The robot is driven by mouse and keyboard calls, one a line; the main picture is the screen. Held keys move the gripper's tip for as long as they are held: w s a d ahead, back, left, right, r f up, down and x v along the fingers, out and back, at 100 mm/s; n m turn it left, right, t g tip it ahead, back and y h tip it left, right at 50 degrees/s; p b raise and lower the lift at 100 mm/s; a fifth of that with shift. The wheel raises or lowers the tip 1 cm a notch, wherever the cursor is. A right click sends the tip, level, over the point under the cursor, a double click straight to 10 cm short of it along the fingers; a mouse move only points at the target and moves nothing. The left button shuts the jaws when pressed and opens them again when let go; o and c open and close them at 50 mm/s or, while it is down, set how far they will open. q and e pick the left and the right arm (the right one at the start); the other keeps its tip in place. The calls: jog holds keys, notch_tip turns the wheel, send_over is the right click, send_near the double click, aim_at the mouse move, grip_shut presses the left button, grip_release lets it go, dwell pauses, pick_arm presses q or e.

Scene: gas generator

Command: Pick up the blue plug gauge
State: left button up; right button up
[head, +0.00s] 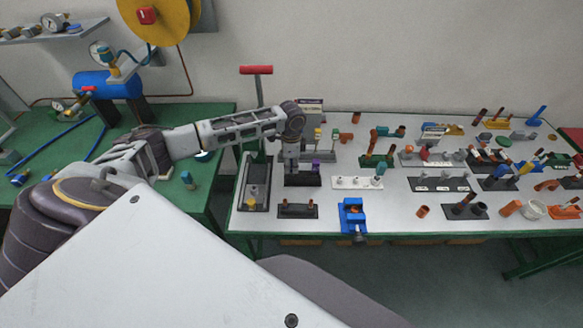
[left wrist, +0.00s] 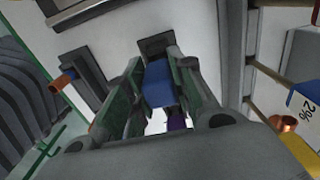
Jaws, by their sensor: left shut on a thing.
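My left gripper (head: 291,168) points down over a dark holder block (head: 304,181) near the left end of the grey table. In the left wrist view its fingers (left wrist: 157,100) are shut on the blue plug gauge (left wrist: 158,84), which sits between them. In the head view the gripper hides the blue gauge, so I cannot tell from there whether it is clear of its holder. A purple piece (head: 316,165) stands just right of the gripper, and it also shows in the left wrist view (left wrist: 176,121). My right gripper is not in view.
A tall stand with a red handle (head: 256,70) rises left of the gripper. A white block with pegs (head: 357,182) and a blue vise (head: 352,216) are to the right. Several fittings crowd the table's right half. A small dark holder (head: 297,210) lies in front.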

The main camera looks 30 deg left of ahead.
pick_arm(q)
jog(key=shift+r, duration=0.1)
jog(key=shift+r+b, duration=0.5)
jog(key=shift+r, duration=4.45)
